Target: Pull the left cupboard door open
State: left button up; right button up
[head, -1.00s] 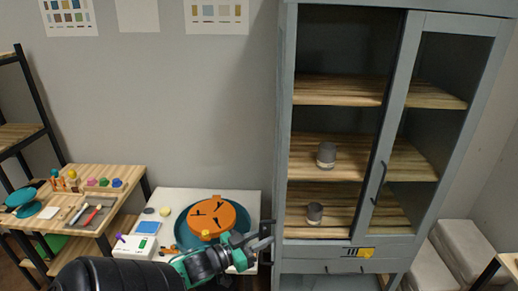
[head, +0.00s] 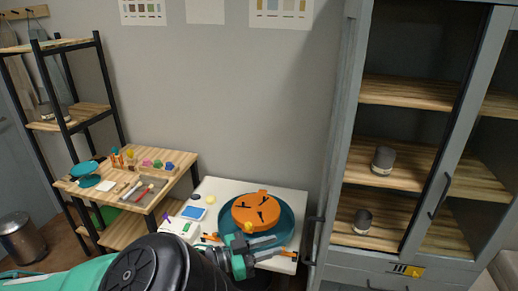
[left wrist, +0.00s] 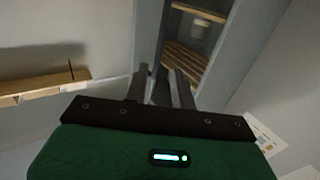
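The grey cupboard (head: 351,120) stands at the right in the head view. Its left door (head: 337,200) is swung open and seen almost edge-on, with a dark handle (head: 315,240) on its outer face. The right door (head: 478,150) looks shut, with its own dark handle (head: 447,187). My left gripper (head: 286,247) is left of the left door's handle and apart from it. Its fingers are spread and empty, also in the left wrist view (left wrist: 160,82), where cupboard shelves show beyond them. My right gripper is not in view.
Two grey cups (head: 383,160) (head: 362,221) stand on the cupboard shelves. A white table (head: 300,192) with an orange disc (head: 256,211) on a teal round base is behind my left gripper. A wooden workbench (head: 185,172) and a black-framed rack (head: 68,110) stand at left.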

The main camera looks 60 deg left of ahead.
pick_arm(q)
jog(key=shift+s+a+p, duration=0.15)
jog(key=shift+s+p, duration=0.15)
jog(key=shift+s, duration=0.95)
jog(key=shift+f, duration=0.1)
